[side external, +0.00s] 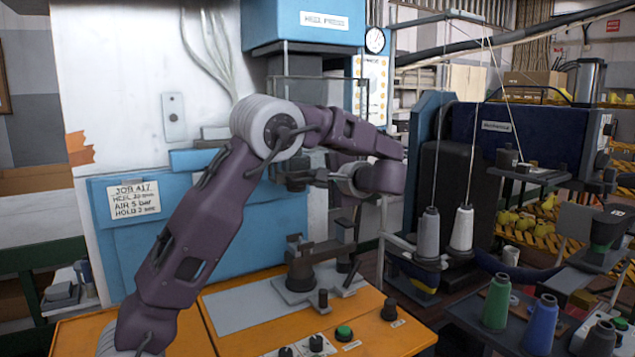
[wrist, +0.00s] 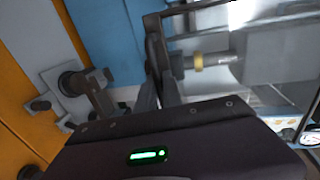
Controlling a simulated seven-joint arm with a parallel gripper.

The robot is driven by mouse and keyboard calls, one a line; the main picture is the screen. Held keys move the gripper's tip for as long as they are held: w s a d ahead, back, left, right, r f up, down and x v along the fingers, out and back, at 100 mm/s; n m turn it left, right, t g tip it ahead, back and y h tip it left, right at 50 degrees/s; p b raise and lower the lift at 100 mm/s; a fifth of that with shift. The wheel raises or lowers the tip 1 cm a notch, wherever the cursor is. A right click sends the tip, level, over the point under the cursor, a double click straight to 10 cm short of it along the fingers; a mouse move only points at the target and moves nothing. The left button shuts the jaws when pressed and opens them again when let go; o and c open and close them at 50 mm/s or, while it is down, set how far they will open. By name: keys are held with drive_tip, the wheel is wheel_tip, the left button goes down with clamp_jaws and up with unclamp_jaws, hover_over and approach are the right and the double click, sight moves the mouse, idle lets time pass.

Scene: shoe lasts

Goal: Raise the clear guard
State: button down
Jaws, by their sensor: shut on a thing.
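The clear guard is a see-through panel with a thin dark frame (side external: 310,78) in front of the blue heel press (side external: 305,28). Its panel is hard to make out in the side view. In the wrist view dark frame bars (wrist: 200,7) cross the top middle. My gripper (side external: 292,178) is in front of the press, below the press head and above the orange bench. Its fingers (wrist: 158,72) are shut on a thin part of the guard, seemingly its handle or frame edge. The exact contact is hidden by the fingers and wrist.
A grey clamp fixture (side external: 305,275) stands on the orange bench (side external: 250,340) below my gripper. Knobs and a green button (side external: 343,331) line the front. Thread cones (side external: 461,228) on a stand are close on the right.

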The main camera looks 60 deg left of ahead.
drive_tip(key=c, duration=1.8)
unclamp_jaws()
drive_tip(key=shift+d, duration=0.1)
drive_tip(key=v, duration=0.7)
drive_tip(key=s+d+f+t+h, duration=0.2)
drive_tip(key=s+d+f+h, duration=0.1)
drive_tip(key=s+d+h, duration=0.2)
drive_tip(key=s+d+f+t+h, duration=0.1)
drive_tip(key=s+d+f+h, duration=0.2)
drive_tip(key=s+d, duration=0.6)
drive_tip(key=s+d+f+t+h, duration=0.2)
drive_tip(key=s+d+f+h, duration=0.2)
drive_tip(key=s+d+h, duration=0.3)
drive_tip(key=shift+s+d+f+t+h, duration=0.1)
drive_tip(key=shift+s+d+t+h, duration=0.1)
drive_tip(key=shift+s, duration=1.25)
drive_tip(key=shift+s+d+t+h, duration=0.1)
drive_tip(key=shift+s+d, duration=0.15)
drive_tip(key=shift+s, duration=1.2)
